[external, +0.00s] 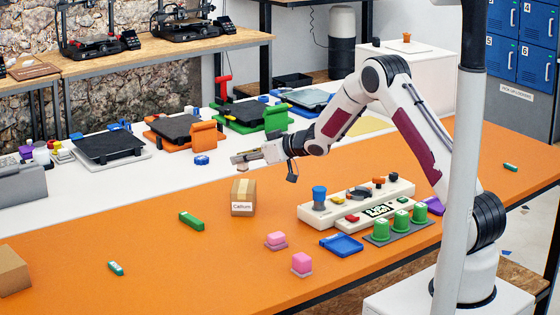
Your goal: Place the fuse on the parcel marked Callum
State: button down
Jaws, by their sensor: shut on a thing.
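The parcel marked Callum (242,202) is a small tan cardboard box with a tape strip on top and a white name label on its front. It stands upright on the orange table. My gripper (240,160) reaches out to the left and is just above the parcel's top, apart from it. It is shut on what looks like the fuse, which is very small here and mostly hidden by the fingers, so its shape is unclear. The parcel's top looks bare.
A control panel (330,208) with a blue knob, green cylinders (402,220), a blue tray (341,245) and pink blocks (302,263) lie to the right. A green block (191,220) lies left of the parcel. Another box (12,272) stands at the left edge. Printers line the back.

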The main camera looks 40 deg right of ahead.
aim_at(247, 170)
jog(key=shift+f, duration=0.3)
jog(key=shift+f, duration=1.85)
jog(key=shift+f, duration=0.1)
jog(key=c, duration=1.9)
grip_release()
jog(key=shift+s, duration=0.1)
jog(key=v, duration=1.2)
